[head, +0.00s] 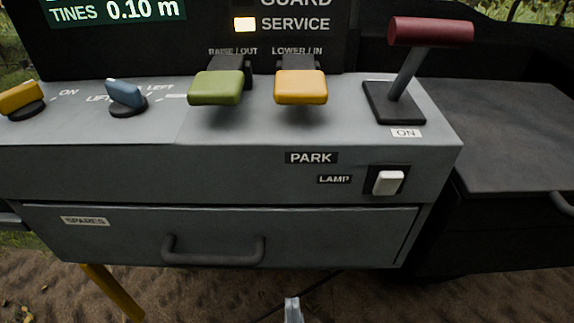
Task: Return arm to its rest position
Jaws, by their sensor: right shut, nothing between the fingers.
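Only the tip of my right gripper (292,310) shows, at the bottom edge of the head view. It is shut and empty, in front of and below the grey console (230,160), apart from it. The rest of that arm is out of view. My left gripper is not in view.
The console carries a yellow knob (20,97), a blue knob (125,94), a green paddle (216,87), a yellow paddle (301,88), a red-handled lever (430,32) and a white lamp switch (388,182). The spares drawer (330,232) is shut; its handle (213,259) sticks out.

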